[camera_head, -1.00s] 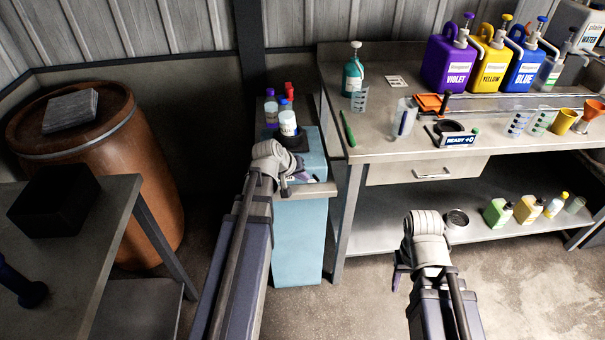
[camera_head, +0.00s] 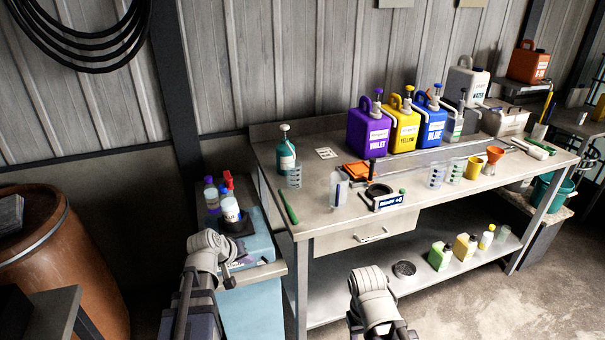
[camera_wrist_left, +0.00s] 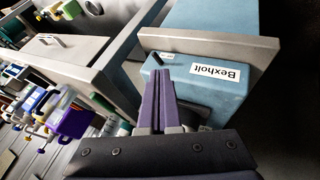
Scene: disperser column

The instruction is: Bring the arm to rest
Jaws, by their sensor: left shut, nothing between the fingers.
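My left arm comes up at the lower left of the head view, with its pale wrist beside the blue Bexholt unit (camera_head: 252,308). In the left wrist view my left gripper (camera_wrist_left: 157,82) has its two purple fingers together, with nothing between them. They point toward the blue unit and its white Bexholt label (camera_wrist_left: 216,76); I cannot tell how close they are. My right arm's pale wrist (camera_head: 372,292) is at the bottom centre of the head view, in front of the workbench. Its fingers do not show clearly.
The workbench (camera_head: 320,222) carries violet (camera_head: 368,128), yellow (camera_head: 402,128) and blue (camera_head: 431,125) jugs, cups and a green bottle (camera_head: 286,152). Small bottles (camera_head: 232,209) stand on the blue unit. A brown barrel (camera_head: 70,262) is at left. Open floor (camera_head: 470,310) lies at right.

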